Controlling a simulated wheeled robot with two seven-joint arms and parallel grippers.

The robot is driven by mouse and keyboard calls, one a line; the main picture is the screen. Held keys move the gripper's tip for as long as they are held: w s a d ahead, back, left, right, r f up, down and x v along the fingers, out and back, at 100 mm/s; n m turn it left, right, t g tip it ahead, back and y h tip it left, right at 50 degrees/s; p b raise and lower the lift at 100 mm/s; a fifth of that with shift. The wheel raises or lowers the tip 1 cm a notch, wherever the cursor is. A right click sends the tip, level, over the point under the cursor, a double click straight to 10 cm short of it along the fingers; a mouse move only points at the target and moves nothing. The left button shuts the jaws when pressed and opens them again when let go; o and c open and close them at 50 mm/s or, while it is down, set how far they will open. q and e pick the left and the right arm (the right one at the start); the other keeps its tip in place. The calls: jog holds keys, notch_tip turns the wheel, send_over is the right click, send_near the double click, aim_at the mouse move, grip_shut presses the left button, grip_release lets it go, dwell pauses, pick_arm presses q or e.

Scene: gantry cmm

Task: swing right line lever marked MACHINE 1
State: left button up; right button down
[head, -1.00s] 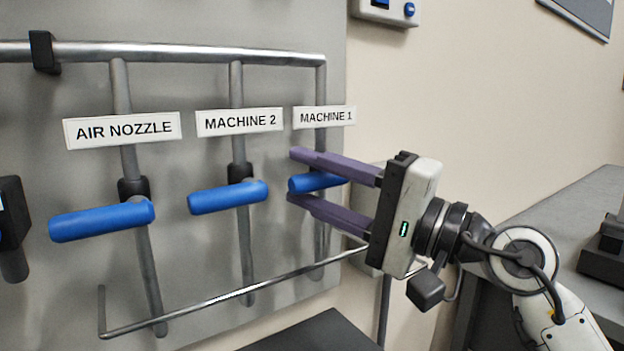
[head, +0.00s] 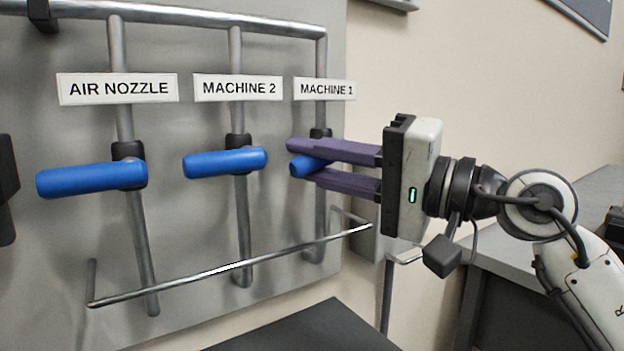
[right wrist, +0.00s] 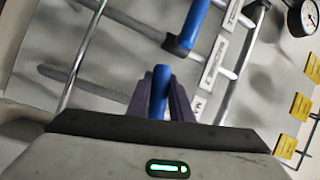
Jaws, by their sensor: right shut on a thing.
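The MACHINE 1 label (head: 326,90) sits on the rightmost vertical pipe. Below it is the blue MACHINE 1 lever (head: 301,166), lying crosswise to its pipe, partly hidden by my fingers. My right gripper (head: 298,159) comes in from the right and is shut on this lever, one purple finger above and one below. In the right wrist view the blue lever (right wrist: 161,90) stands between the two fingers (right wrist: 161,100). My left gripper is not in view.
The MACHINE 2 lever (head: 226,162) and AIR NOZZLE lever (head: 92,179) lie crosswise to the left. A thin metal rail (head: 230,267) runs in front of the lower pipes. A grey bench (head: 540,225) stands at the right. A gauge (right wrist: 305,17) shows in the wrist view.

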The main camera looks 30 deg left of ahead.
jog(key=shift+w+d+f+n+h+b, duration=0.15)
jog(key=shift+f+n+h+b, duration=0.25)
jog(key=shift+n, duration=0.55)
jog(key=shift+w+d+f+n+h+b, duration=0.15)
jog(key=shift+f+n+h+b, duration=0.25)
jog(key=shift+n, duration=0.55)
jog(key=shift+a+r, duration=0.1)
jog(key=c, duration=1.6)
grip_release()
jog(key=d, duration=0.6)
jog(key=s+d, duration=0.1)
jog(key=d, duration=0.3)
jog(key=shift+d+r, duration=0.1)
jog(key=shift+r, duration=0.3)
